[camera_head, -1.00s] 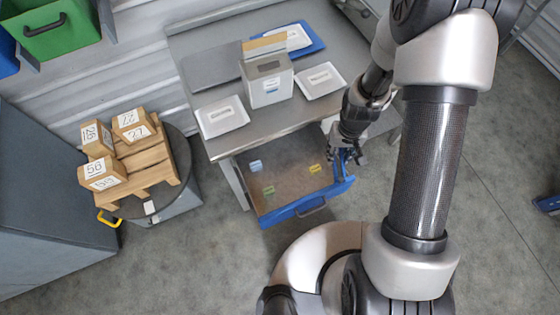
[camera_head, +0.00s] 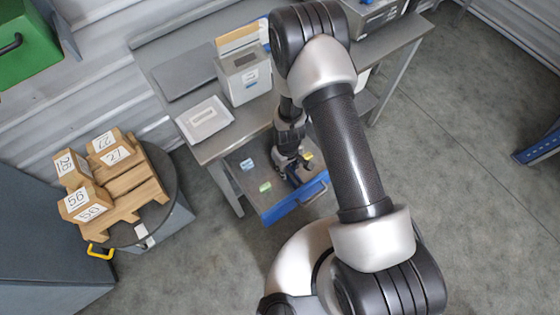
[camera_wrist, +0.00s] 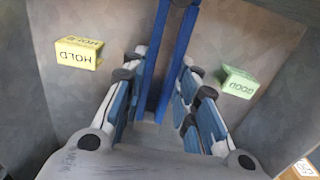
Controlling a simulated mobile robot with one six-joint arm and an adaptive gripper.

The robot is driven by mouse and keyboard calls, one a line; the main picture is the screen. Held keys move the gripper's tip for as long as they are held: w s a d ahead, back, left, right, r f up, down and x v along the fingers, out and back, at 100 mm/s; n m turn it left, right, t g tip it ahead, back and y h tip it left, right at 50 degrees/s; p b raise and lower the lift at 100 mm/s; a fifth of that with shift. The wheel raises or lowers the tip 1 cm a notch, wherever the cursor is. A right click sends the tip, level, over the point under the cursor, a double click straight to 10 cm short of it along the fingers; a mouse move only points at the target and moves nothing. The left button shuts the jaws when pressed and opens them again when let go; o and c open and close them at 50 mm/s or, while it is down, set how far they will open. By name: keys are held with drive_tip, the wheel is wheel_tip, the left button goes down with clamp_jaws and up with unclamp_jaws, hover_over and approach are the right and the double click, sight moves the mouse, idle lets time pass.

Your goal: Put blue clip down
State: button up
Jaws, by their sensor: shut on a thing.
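My gripper (camera_head: 290,170) hangs low over the open drawer (camera_head: 276,213) in the head view. In the wrist view its fingers (camera_wrist: 160,105) are closed around the blue clip (camera_wrist: 168,60), which shows as two long blue strips between them. In the head view a small blue part of the clip (camera_head: 293,178) shows below the gripper. A yellow HOLD label (camera_wrist: 80,52) lies left of the fingers and a green GOOD label (camera_wrist: 238,82) lies right of them on the drawer floor. I cannot tell whether the clip touches the floor.
The drawer sits under a grey table (camera_head: 190,110) with a grey box (camera_head: 243,78) and a white tray (camera_head: 205,118). A pale blue label (camera_head: 247,165) lies at the drawer's left. Wooden blocks (camera_head: 75,200) stand on a round stand at left.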

drive_tip(key=w+a, duration=0.1)
drive_tip(key=w+a+f+b, duration=0.1)
drive_tip(key=w, duration=0.1)
drive_tip(key=shift+w+a+f, duration=0.1)
drive_tip(key=shift+b, duration=0.3)
drive_tip(key=o, duration=0.6)
drive_tip(key=shift+f, duration=0.15)
drive_tip(key=shift+c, duration=0.2)
drive_tip(key=o, duration=0.4)
drive_tip(key=shift+o, duration=0.2)
wheel_tip(320, 180, up, 12)
drive_tip(key=p, duration=0.4)
drive_tip(key=shift+r, duration=0.25)
